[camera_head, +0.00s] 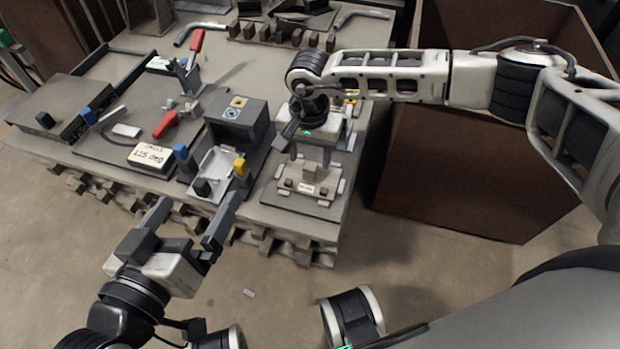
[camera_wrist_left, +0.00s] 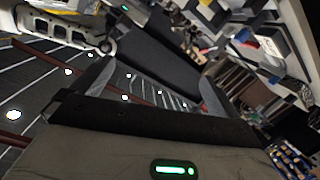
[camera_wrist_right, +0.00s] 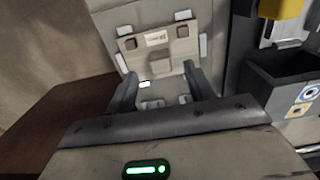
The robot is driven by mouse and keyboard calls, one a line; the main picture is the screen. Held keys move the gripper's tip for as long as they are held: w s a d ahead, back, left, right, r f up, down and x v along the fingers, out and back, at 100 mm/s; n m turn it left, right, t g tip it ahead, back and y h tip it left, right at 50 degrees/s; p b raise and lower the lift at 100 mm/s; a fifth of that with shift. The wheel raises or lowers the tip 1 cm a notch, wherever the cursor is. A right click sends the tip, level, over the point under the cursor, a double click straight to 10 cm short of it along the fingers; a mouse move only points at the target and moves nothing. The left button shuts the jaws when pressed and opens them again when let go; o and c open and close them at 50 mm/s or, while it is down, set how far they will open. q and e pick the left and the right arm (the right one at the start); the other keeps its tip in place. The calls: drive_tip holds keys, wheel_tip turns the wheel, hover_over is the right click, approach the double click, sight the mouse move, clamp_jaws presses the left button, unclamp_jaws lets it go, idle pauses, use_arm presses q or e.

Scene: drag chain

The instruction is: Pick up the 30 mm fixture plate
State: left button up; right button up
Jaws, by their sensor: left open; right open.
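The fixture plate, a grey-beige plate (camera_head: 308,188) with a small white label and brown blocks at two corners, lies on a flat base at the bench's front right. It also shows in the right wrist view (camera_wrist_right: 143,52), with a raised block at its middle edge. My right gripper (camera_head: 314,156) is open above and just behind the plate; in the right wrist view its fingers (camera_wrist_right: 160,76) point toward the plate's near edge, with nothing between them. My left gripper (camera_head: 198,212) is open and empty in front of the bench, away from the plate; its fingers show in the left wrist view (camera_wrist_left: 152,88).
A dark grey box (camera_head: 236,118) with round stickers and a white tray stand left of the plate. A toggle clamp with a red handle (camera_head: 196,42) and a labelled block (camera_head: 153,156) are further left. A large brown bin (camera_head: 460,170) stands right of the bench.

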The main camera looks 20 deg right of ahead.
sight(310, 166)
drive_tip(key=shift+f+b, duration=0.3)
drive_tip(key=shift+f, duration=0.3)
wheel_tip(310, 166, down, 3)
drive_tip(key=shift+w+d+r+b, duration=0.15)
drive_tip(key=shift+b, duration=0.55)
drive_tip(key=shift+f, duration=0.75)
clamp_jaws()
use_arm(q)
drive_tip(key=shift+w+d+r+n+t+h, duration=0.1)
drive_tip(key=shift+d+r+n+t+h, duration=0.2)
drive_tip(key=shift+r+n+h, duration=0.15)
use_arm(e)
drive_tip(key=shift+r, duration=0.1)
